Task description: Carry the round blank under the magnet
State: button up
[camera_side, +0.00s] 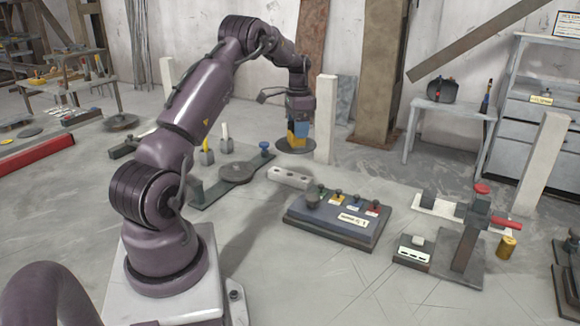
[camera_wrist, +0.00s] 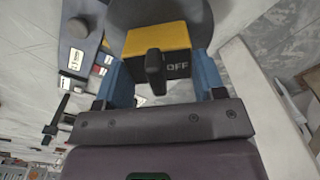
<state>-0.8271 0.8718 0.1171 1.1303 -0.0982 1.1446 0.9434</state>
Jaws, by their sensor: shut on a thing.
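The block also shows in the side view (camera_side: 297,140). A dark round blank (camera_side: 295,148) lies flat just below the block; it shows behind the block in the wrist view (camera_wrist: 190,14). I cannot tell whether blank and block touch.
A pale post (camera_side: 326,118) stands just right of my gripper. A low plate at left carries another grey disc (camera_side: 238,172) and a blue knob (camera_side: 264,145). A control panel (camera_side: 338,217) sits in front, and a stand with a red handle (camera_side: 465,238) at right.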

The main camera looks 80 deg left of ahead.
jog(key=shift+a+r, duration=0.1)
jog(key=shift+a, duration=0.55)
jog(key=shift+a, duration=0.35)
jog(key=shift+a, duration=0.35)
jog(key=shift+s+a, duration=0.1)
jog(key=shift+a, duration=0.95)
jog(key=shift+a, duration=0.3)
